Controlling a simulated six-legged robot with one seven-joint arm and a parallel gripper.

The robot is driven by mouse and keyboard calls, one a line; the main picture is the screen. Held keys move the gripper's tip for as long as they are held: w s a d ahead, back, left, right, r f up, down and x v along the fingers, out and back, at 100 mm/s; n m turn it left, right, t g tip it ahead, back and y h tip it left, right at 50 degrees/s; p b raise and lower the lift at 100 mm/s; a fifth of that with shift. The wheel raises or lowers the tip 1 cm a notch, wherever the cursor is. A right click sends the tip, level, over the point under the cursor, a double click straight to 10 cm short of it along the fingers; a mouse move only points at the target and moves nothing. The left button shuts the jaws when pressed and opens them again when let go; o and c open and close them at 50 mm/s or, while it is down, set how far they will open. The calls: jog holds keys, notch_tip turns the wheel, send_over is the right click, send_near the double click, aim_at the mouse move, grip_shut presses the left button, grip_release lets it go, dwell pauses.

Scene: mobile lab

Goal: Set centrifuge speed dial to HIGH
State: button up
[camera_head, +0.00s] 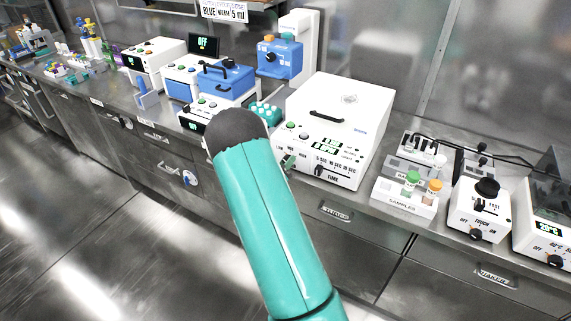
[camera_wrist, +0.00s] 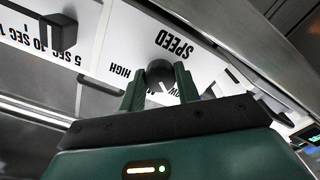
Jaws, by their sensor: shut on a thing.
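The centrifuge (camera_head: 340,110) is a white box with a black lid handle, standing on the bench at the middle of the head view. Its dark round speed dial (camera_wrist: 160,70) shows in the wrist view, beside the upside-down word SPEED. The HIGH label lies to the left of the dial in that view; my gripper covers part of the markings. My gripper (camera_wrist: 161,75) has its two green fingers on either side of the dial, shut on it. I cannot tell which setting the dial points to. In the head view, my arm hides much of the gripper (camera_head: 289,161) and the dial.
A time dial (camera_head: 318,171) sits to the right of my gripper on the centrifuge front. It also shows in the wrist view (camera_wrist: 60,32). A sample rack (camera_head: 405,203) and a touch mixer (camera_head: 478,212) stand to the right. Blue-topped devices (camera_head: 225,78) stand to the left.

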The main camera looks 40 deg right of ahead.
jog(key=m, duration=2.2)
jog(key=shift+w, duration=0.1)
jog(key=shift+m, duration=0.4)
jog(key=o, duration=1)
jog(key=shift+a, duration=0.1)
